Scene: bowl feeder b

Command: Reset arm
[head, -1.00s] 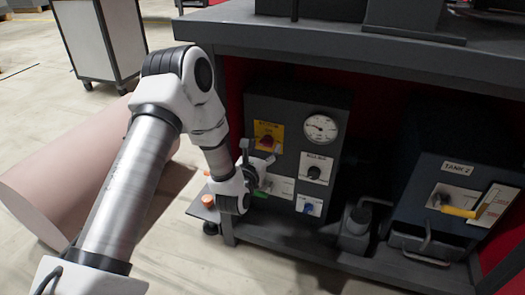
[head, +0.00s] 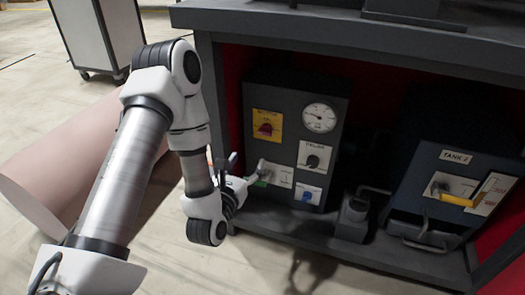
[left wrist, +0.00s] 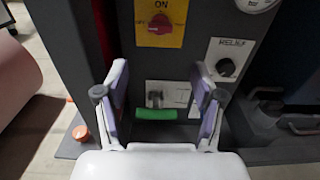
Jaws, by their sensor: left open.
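My left gripper (left wrist: 160,100) is open in the left wrist view, its two fingers apart in front of a dark control box (head: 337,105). Nothing is held between the fingers. Between them, beyond, show a small switch plate (left wrist: 170,94) and a green handle (left wrist: 156,114); I cannot tell whether they are touched. In the head view the left gripper (head: 243,177) is near the box's lower left, partly hidden by my wrist. The box also bears a yellow plate with a red knob (head: 266,128), a gauge (head: 319,117) and a black relief knob (head: 312,160). My right gripper is not in view.
The box stands on a low shelf under a dark bench top (head: 330,32). Floor is open in front.

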